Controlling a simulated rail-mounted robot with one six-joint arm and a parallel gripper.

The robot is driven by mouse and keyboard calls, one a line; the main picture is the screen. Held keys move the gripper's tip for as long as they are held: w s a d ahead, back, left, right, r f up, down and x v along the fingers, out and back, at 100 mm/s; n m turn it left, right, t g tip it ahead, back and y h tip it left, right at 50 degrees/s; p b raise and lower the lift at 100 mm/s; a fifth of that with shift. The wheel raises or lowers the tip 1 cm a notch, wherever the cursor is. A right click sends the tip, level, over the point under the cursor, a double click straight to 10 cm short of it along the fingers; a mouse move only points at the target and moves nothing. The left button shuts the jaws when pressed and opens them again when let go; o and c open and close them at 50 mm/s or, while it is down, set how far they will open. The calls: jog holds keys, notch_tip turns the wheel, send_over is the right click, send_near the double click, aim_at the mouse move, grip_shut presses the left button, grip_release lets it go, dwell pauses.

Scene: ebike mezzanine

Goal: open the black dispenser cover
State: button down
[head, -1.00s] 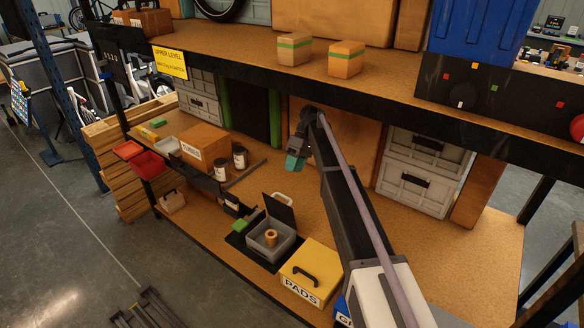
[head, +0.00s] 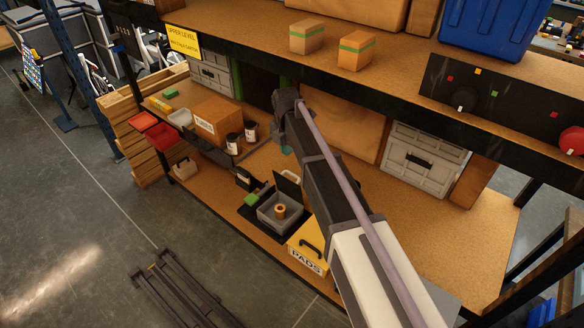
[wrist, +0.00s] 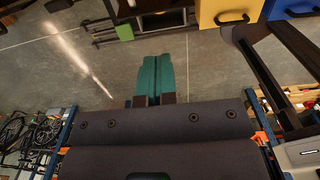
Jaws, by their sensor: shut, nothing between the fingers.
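A grey open-topped box (head: 267,217) sits on a black mat on the lower deck, with an orange-brown roll (head: 280,211) inside. A black panel (head: 287,188) stands raised at its back edge, like an open lid. A small black unit (head: 245,180) with a pale label is left of it, by a green block. I cannot tell for certain which of these is the dispenser cover. My gripper (head: 286,150) has teal fingers, partly hidden by my arm, and appears above and behind the box. In the wrist view its fingers (wrist: 153,75) are together, empty, with floor behind them.
A yellow PADS box (head: 306,250) stands right of the grey box. Two dark jars (head: 242,138) and a cardboard box (head: 216,125) sit on the raised shelf to the left. The upper deck's dark edge (head: 380,98) overhangs the work space. The deck at right is clear.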

aim_at(287, 180)
notch_tip(287, 180, down, 11)
jog(key=b, duration=1.1)
jog(key=shift+f, duration=0.1)
jog(key=shift+w+d+f+b, duration=0.65)
jog(key=shift+w+f+b, duration=0.05)
jog(key=shift+w, duration=0.15)
jog(key=shift+d+r, duration=0.1)
jog(key=shift+d, duration=0.1)
jog(key=shift+d, duration=0.1)
